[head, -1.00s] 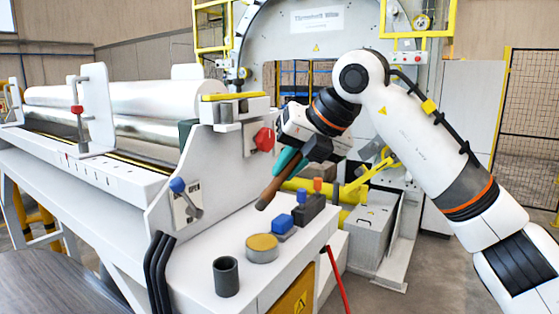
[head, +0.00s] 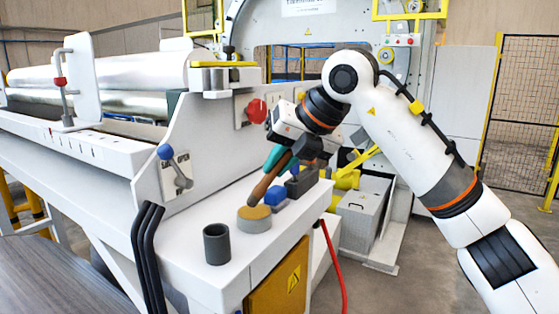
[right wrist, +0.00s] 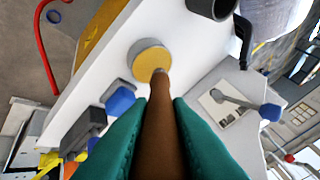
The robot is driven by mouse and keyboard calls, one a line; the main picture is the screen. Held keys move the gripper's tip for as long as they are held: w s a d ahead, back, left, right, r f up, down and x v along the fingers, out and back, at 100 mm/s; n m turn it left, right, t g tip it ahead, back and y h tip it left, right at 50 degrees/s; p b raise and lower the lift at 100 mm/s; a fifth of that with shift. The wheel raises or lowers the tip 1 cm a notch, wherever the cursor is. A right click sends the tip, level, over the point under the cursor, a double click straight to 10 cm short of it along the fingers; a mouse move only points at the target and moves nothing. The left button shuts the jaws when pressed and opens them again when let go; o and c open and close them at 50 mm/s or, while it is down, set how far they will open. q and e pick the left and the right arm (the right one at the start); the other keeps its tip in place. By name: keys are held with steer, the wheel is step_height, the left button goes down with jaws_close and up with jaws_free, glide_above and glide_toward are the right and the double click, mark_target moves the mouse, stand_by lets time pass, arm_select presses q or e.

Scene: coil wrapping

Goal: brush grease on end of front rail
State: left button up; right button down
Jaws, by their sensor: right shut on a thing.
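My right gripper (head: 282,160), with teal fingers, is shut on the brown handle of a brush (head: 266,186). The brush slants down to the left, its lower end at the yellow top of a round grease tin (head: 254,224). In the right wrist view the brush (right wrist: 160,130) runs between the teal fingers (right wrist: 160,108), its tip over the edge of the tin's yellow top (right wrist: 148,60). Whether it touches the grease is unclear. A long white front rail (head: 85,147) runs along the machine bed at left. My left gripper is out of view.
A dark grey cup (head: 216,244) stands left of the tin on the white ledge (head: 190,262). Blue-topped blocks (head: 276,196) sit behind the tin. A lever with a blue knob (head: 166,153) and a red button (head: 257,110) are on the machine's end plate.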

steer(key=shift+f+b, duration=0.6)
steer(key=shift+f, duration=0.1)
stand_by(1.8)
steer(key=shift+r, duration=0.1)
steer(key=shift+r+p, duration=0.8)
steer(key=shift+r, duration=0.15)
steer(key=shift+r+p, duration=1.85)
steer(key=shift+r, duration=0.75)
